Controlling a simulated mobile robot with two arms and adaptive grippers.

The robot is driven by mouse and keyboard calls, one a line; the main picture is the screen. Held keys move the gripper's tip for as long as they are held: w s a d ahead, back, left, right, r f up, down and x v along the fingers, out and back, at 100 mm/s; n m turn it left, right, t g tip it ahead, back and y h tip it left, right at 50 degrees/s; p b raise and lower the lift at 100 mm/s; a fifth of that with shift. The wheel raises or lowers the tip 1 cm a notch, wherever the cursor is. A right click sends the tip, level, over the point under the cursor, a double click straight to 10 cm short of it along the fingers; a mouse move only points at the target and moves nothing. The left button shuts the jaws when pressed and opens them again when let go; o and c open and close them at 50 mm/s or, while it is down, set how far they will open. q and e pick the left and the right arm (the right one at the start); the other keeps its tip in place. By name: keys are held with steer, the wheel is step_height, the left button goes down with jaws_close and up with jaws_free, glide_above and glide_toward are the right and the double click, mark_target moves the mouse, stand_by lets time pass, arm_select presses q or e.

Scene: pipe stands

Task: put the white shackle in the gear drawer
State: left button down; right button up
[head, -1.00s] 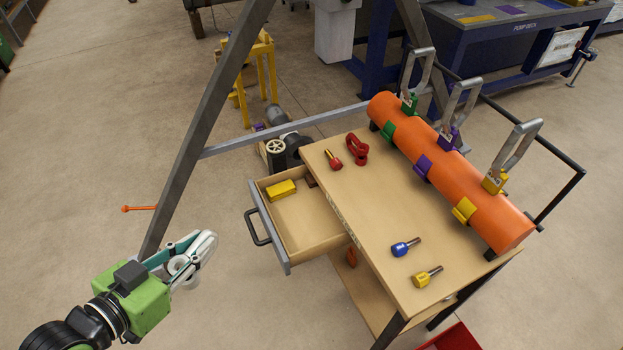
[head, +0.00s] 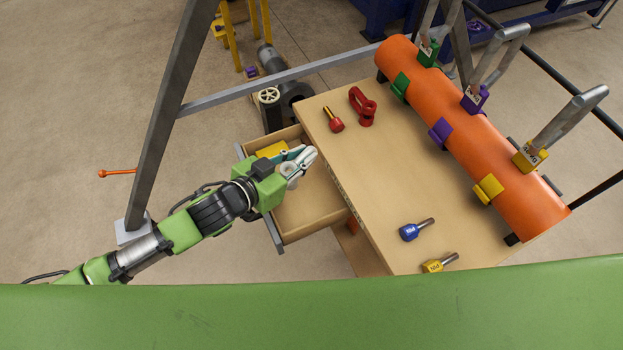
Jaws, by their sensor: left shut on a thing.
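The white shackle (head: 292,183) is held in my left gripper (head: 303,163), which is shut on it. The gripper and fingers cover part of the shackle. The gear drawer (head: 309,222) is pulled open from the left side of the wooden bench. My left gripper is over the open drawer, near its inner end beside the bench edge. I cannot tell how high above the drawer floor the shackle is. A yellow block (head: 271,149) lies in the drawer's far part, partly hidden by my arm. My right gripper is not in view.
On the bench top (head: 375,190) are a red shackle (head: 362,106), a red-handled pin (head: 334,120), a blue one (head: 413,230) and a yellow one (head: 438,263). A grey stand leg (head: 172,115) rises left of the drawer.

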arm_select(q)
steer(key=shift+w+d+f, duration=0.2)
steer(key=shift+d+f, duration=0.05)
steer(key=shift+f, duration=0.15)
steer(key=shift+w+d+f, duration=0.2)
steer(key=shift+f, duration=0.2)
glide_above(307, 192)
step_height(307, 192, down, 6)
steer(key=r, duration=0.1)
steer(key=shift+f+b, duration=0.5)
steer(key=shift+f, duration=2.1)
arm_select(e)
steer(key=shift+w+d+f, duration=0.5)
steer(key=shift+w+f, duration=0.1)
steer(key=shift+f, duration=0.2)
arm_select(q)
steer(key=shift+f+b, duration=0.1)
steer(key=shift+b, duration=0.2)
steer(key=c, duration=1.8)
jaws_free()
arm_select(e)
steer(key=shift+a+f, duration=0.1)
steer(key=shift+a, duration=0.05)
